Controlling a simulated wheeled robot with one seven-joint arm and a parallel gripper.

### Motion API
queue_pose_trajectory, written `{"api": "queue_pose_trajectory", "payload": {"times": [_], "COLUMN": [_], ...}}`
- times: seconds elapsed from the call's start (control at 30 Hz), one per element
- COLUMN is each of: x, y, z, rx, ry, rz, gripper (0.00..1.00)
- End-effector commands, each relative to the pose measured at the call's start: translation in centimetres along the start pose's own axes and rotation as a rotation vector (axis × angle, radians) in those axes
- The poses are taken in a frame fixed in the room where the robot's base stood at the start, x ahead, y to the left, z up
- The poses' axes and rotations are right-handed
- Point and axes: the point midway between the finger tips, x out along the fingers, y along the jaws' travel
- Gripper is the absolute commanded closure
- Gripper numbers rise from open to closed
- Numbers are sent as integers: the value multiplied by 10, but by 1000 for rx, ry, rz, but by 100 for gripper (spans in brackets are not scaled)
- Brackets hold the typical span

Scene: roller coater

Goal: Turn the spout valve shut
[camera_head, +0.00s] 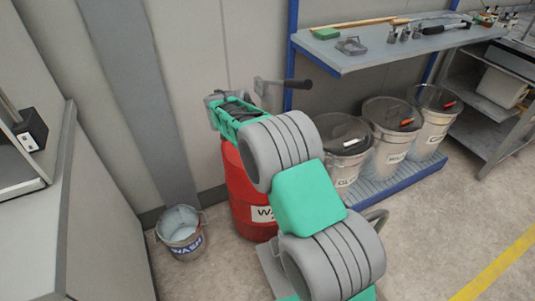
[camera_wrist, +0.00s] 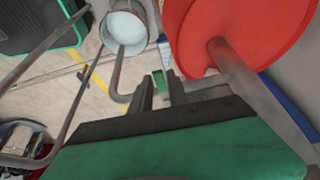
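In the wrist view, a grey bent spout pipe (camera_wrist: 119,75) joins the upright pipe on the red drum (camera_wrist: 285,30), and its free end overlaps the white bucket (camera_wrist: 126,28). A small green piece (camera_wrist: 159,82), which looks like the valve handle, shows in the gap between the fingers of my gripper (camera_wrist: 162,90). The fingers stand apart; I cannot tell whether they touch it. In the head view, my gripper (camera_head: 223,117) is above the red drum (camera_head: 240,190), and my arm hides much of the drum. The valve cannot be made out there.
A bucket marked WASH (camera_head: 180,235) stands on the floor left of the drum. A black-ended lever (camera_head: 290,83) sticks out near my gripper. Several lidded pails stand on a blue-edged platform (camera_head: 395,183) under a shelf (camera_head: 365,60). Floor is clear at the right front.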

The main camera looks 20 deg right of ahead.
Motion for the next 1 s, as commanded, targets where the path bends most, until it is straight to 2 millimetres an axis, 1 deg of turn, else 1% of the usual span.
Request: {"api": "queue_pose_trajectory", "payload": {"times": [0.03, 0.17, 0.2, 0.4, 0.47, 0.57, 0.7, 0.8, 0.9, 1.0], "x": [0, 0, 0, 0, -3, -18, -48, -66, -76, -78], "y": [0, 0, 0, 1, 0, 0, 0, 0, 0, 0], "z": [0, 1, 1, 0, 0, 0, 0, 0, 0, 0], "rx": [0, -2, -3, -2, -2, -2, -2, -2, -1, -2], "ry": [0, -1, -1, -1, -1, -1, -1, -1, -1, -1], "rz": [1, 1, 1, 2, 1, -1, -1, 0, 2, 2], "gripper": [74, 64, 63, 63, 63, 63, 63, 63, 63, 63]}}
